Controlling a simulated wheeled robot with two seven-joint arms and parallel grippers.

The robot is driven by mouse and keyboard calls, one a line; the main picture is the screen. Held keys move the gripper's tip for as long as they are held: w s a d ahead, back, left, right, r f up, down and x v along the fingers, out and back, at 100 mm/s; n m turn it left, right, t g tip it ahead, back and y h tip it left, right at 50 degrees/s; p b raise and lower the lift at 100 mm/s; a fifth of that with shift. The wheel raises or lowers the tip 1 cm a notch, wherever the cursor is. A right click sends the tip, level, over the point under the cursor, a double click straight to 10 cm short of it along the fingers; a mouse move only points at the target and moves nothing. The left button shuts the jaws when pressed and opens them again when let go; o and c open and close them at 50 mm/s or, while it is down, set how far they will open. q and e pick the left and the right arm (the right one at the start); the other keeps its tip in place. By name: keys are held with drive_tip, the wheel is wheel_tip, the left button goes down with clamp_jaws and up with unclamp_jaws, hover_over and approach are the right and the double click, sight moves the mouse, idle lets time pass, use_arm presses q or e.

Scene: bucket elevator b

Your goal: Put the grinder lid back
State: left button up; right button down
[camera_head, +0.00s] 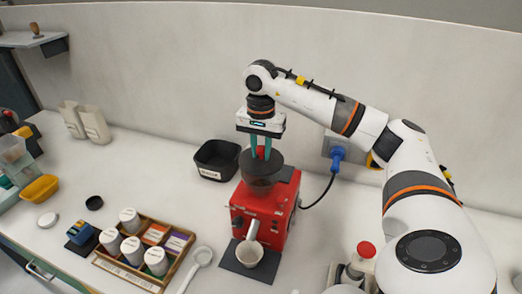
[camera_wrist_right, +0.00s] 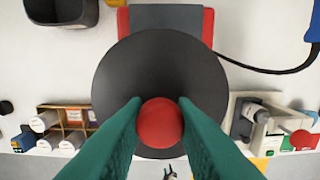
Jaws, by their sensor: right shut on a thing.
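The red grinder (camera_head: 262,214) stands on the counter with a dark, see-through hopper (camera_head: 262,185) on top. The round dark lid (camera_head: 247,166) is over the hopper mouth; I cannot tell whether it rests fully on the rim. My right gripper (camera_head: 261,150) comes from above with its green fingers shut on the lid's red knob. In the right wrist view the lid (camera_wrist_right: 160,70) is a wide dark disc hiding the hopper. There the red knob (camera_wrist_right: 160,122) sits between the fingertips. My left gripper is not in view.
A black bin (camera_head: 216,160) is behind left. A wooden tray (camera_head: 137,270) of white canisters is at the front left. A blue plug (camera_head: 337,155) and cable are behind right.

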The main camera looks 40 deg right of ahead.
drive_tip(key=shift+s+a+f, duration=0.1)
drive_tip(key=shift+f, duration=0.65)
drive_tip(key=shift+f+b, duration=0.45)
drive_tip(key=shift+f, duration=0.1)
drive_tip(key=c, duration=1.2)
unclamp_jaws()
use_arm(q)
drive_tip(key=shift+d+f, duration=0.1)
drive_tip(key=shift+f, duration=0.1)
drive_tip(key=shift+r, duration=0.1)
use_arm(e)
drive_tip(key=shift+r, duration=0.1)
